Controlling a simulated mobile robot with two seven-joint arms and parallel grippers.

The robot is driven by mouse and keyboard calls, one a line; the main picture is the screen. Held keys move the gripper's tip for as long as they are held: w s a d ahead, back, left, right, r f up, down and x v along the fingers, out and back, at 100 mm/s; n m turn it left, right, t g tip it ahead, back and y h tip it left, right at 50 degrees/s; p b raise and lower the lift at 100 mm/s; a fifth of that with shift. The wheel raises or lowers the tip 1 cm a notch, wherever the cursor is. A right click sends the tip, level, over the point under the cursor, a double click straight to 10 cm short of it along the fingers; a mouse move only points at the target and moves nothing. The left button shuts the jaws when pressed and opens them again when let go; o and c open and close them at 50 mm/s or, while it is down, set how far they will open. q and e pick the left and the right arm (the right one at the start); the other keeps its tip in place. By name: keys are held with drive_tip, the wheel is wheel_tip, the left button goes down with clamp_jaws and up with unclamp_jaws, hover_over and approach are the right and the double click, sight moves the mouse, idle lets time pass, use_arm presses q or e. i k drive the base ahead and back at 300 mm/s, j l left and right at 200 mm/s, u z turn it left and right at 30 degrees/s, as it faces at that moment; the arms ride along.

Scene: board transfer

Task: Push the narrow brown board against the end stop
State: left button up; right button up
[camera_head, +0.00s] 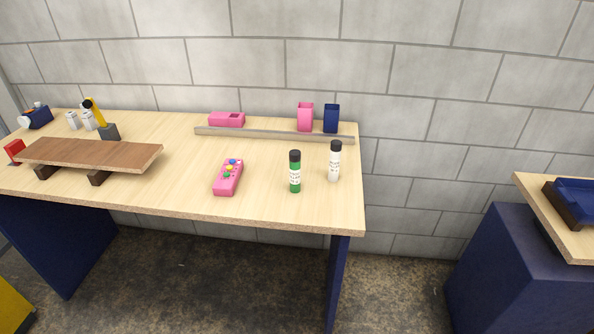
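A narrow brown board (92,154) lies flat at the left of the wooden table (275,207). It rests on two dark brown blocks, one (100,177) near its right end and one (46,172) near its left. A small red piece (14,150) stands at the board's left end; I cannot tell whether it is the end stop or whether the board touches it. A long grey bar (275,134) lies along the back of the table. Neither of my grippers is in view.
A pink device with coloured buttons (228,177), a green bottle (295,173) and a white bottle (335,162) stand right of the board. Behind it are a yellow-and-grey tool (103,120) and white containers (73,120). A second table (545,215) with a blue tray (575,196) stands far right.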

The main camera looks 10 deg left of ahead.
sight(105, 155)
drive_tip(key=u, duration=1.5)
